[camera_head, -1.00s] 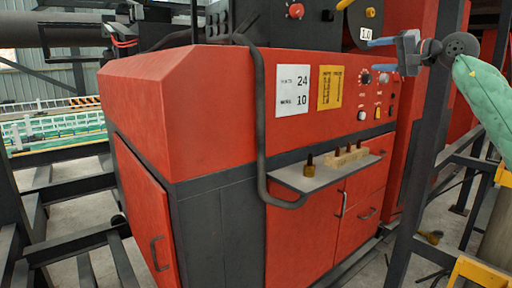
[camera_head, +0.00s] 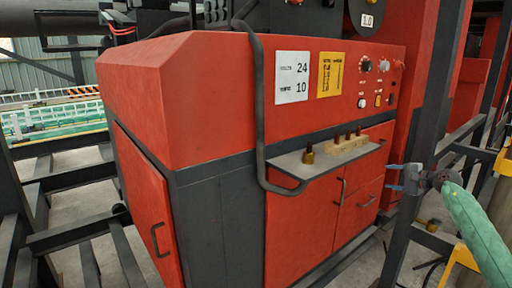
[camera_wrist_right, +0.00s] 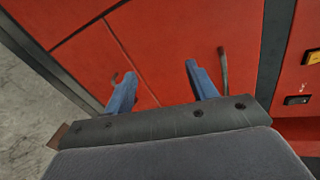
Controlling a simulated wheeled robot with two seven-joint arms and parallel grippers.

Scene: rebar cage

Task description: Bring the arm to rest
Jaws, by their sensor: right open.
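My right gripper (camera_head: 392,178) is at the right of the head view, at the end of my green-sleeved arm. Its two blue-grey fingers point left toward the drawer fronts of the red machine (camera_head: 210,110) and are apart and empty. In the right wrist view the fingers (camera_wrist_right: 160,75) stand wide apart with the red panels (camera_wrist_right: 155,35) and dark handles of the machine behind them. Nothing is between them. My left gripper is in neither view.
A grey shelf (camera_head: 290,168) with a wooden block (camera_head: 345,149) and small brass pieces juts from the machine. A dark upright post (camera_head: 425,130) stands close to my right arm. A yellow frame (camera_head: 465,256) is at the lower right.

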